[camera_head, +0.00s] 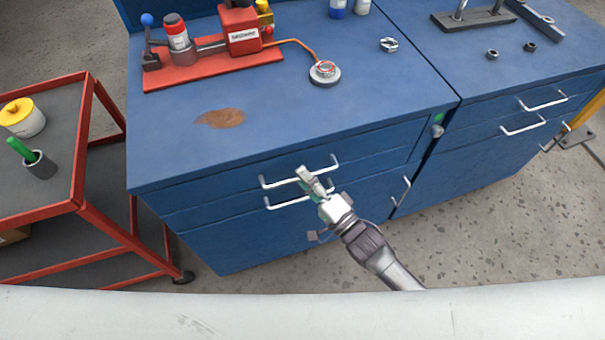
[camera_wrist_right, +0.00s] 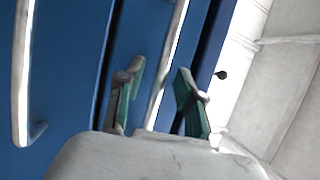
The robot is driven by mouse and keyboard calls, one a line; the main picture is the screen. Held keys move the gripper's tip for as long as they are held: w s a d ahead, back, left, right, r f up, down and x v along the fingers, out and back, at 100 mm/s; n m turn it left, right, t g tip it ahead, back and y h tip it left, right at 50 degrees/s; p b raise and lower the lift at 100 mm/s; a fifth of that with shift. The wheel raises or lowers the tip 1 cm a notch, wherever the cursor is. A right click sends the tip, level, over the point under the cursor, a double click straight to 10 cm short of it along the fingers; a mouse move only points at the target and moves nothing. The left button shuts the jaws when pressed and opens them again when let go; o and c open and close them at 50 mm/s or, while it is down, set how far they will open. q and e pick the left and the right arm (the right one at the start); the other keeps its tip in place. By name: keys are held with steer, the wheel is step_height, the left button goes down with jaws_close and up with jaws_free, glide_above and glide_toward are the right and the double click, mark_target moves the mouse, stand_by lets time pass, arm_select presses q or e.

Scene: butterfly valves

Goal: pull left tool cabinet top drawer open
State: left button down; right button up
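The left tool cabinet (camera_head: 215,245) is blue, with its top drawer (camera_head: 220,191) looking flush and closed. The top drawer's pale bar handle (camera_head: 275,183) is partly covered by my right gripper (camera_head: 306,176). In the right wrist view, my right gripper's green fingers stand apart, open, with the handle bar (camera_wrist_right: 172,45) running between them. I cannot tell whether either finger touches the bar. The second drawer's handle (camera_head: 285,204) sits just below, and it also shows at the left of the wrist view (camera_wrist_right: 20,85). My left gripper is not in view.
A red-framed cart (camera_head: 88,150) stands close to the cabinet's left side. The cabinet top (camera_head: 370,85) carries a red pump (camera_head: 215,60) and a round gauge-like part (camera_head: 325,75). A second blue cabinet (camera_head: 470,165) adjoins on the right. Floor in front is clear.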

steer(key=shift+w+a, duration=0.3)
jaws_close()
stand_by(0.3)
